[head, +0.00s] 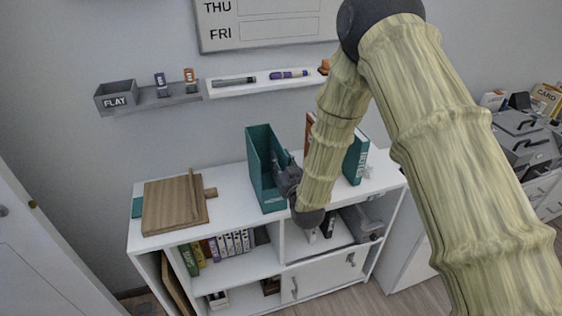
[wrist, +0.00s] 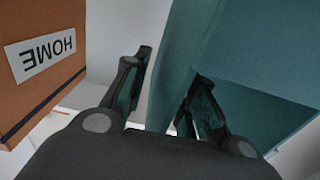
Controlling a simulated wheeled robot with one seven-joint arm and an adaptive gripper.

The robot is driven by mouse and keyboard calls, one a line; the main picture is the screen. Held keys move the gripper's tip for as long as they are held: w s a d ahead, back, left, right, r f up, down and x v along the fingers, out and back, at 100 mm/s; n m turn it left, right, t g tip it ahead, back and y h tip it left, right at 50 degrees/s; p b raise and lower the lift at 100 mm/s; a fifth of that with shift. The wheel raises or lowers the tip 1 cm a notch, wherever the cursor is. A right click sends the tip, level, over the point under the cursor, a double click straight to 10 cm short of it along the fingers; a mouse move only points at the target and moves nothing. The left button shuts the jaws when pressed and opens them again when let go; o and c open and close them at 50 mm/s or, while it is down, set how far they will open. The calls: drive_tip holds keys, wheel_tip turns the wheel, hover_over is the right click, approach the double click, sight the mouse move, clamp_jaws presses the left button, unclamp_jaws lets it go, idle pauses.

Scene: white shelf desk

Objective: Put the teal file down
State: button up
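The teal file (head: 258,158) is an open-topped upright holder with a pale label low on its front. It stands on the white shelf's top (head: 228,193), close to the front edge. My gripper (head: 283,170) is at its right side. In the wrist view the teal file (wrist: 265,115) fills the right part. My gripper's fingers (wrist: 168,88) straddle one of its walls, one finger outside and one on the inner side. A pale gap shows between the left finger and the wall, so the gripper looks open. Contact at the right finger is unclear.
A wooden stand (head: 172,205) is on the shelf top to the left. An orange binder marked HOME (wrist: 45,60) is close to my gripper's left finger. A teal book (head: 355,158) stands to the right. A wall ledge (head: 262,84) holds markers above.

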drive_tip(key=b+v, duration=0.3)
drive_tip(key=v, duration=0.9)
drive_tip(key=s+d+f+m+g+h, duration=0.1)
drive_tip(key=s+d+f+g, duration=0.25)
drive_tip(key=f, duration=0.45)
drive_tip(key=s+d+f+g+h, duration=0.1)
drive_tip(key=s+d+f+g, duration=0.15)
drive_tip(key=s+f, duration=0.35)
drive_tip(key=s+d+f+m+g+h, duration=0.15)
drive_tip(key=s+d+f, duration=0.25)
drive_tip(key=f, duration=0.5)
drive_tip(key=s+d+f+g, duration=0.3)
drive_tip(key=s, duration=0.5)
drive_tip(key=s+d+f+m+g+h, duration=0.1)
drive_tip(key=s+d+f+g, duration=0.1)
drive_tip(key=s, duration=0.7)
drive_tip(key=s+d+f+g+h, duration=0.1)
drive_tip(key=s+d+f+g, duration=0.2)
drive_tip(key=s+f, duration=0.3)
drive_tip(key=s+g, duration=0.1)
drive_tip(key=s, duration=0.2)
drive_tip(key=shift+d+f+g, duration=0.25)
drive_tip(key=shift+d+g, duration=0.1)
